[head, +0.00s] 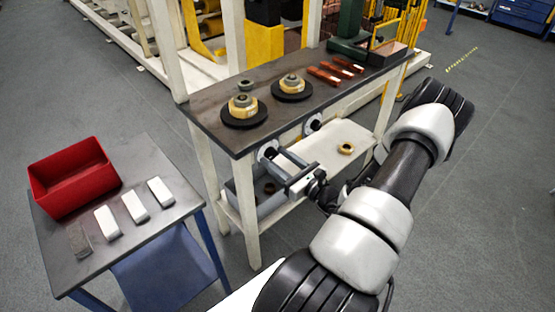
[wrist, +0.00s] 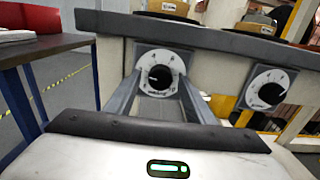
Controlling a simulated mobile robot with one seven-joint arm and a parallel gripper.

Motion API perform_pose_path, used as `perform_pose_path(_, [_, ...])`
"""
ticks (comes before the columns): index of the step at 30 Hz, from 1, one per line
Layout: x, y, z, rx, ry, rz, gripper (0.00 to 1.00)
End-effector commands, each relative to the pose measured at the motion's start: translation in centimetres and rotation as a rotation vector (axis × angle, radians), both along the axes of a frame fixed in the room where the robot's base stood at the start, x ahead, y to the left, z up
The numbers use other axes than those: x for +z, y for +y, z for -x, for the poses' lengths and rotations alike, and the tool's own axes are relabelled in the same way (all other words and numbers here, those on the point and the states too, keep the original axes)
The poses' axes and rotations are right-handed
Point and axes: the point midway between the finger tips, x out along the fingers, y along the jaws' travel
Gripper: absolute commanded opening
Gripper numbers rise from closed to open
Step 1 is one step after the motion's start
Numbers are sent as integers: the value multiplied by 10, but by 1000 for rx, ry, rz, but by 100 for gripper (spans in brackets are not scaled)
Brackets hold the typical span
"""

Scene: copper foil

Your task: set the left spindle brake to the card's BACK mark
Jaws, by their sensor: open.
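The left spindle brake is a black knob (wrist: 159,77) on a round white dial plate (wrist: 159,60), fixed to the bench's front edge. A pale line on the knob seems to point left; the plate's small marks are too small to read. The left dial also shows in the head view (head: 267,151). My gripper (wrist: 160,90) is open, with one finger on each side of the left knob in the wrist view. I cannot tell whether they touch it. In the head view my gripper (head: 281,166) is at the bench front, just before the left dial. I cannot make out a card reading BACK.
A second dial (wrist: 268,90) sits to the right on the same bench (head: 190,106). Spools (head: 243,106) and copper strips lie on top. A grey bin (head: 238,205) stands on the lower shelf. A side table holds a red bin (head: 72,178) and several blocks.

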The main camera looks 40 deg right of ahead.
Motion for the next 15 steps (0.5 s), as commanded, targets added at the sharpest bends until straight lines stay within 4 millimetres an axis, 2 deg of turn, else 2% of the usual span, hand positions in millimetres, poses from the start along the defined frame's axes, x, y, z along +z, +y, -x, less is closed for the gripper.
perform_pose_path(3, [0, 0, 0, 0, 0, 0, 47])
perform_pose_path(10, [0, 0, 0, 0, 0, 0, 8])
perform_pose_path(15, [0, 0, 1, 0, 1, -6, 8])
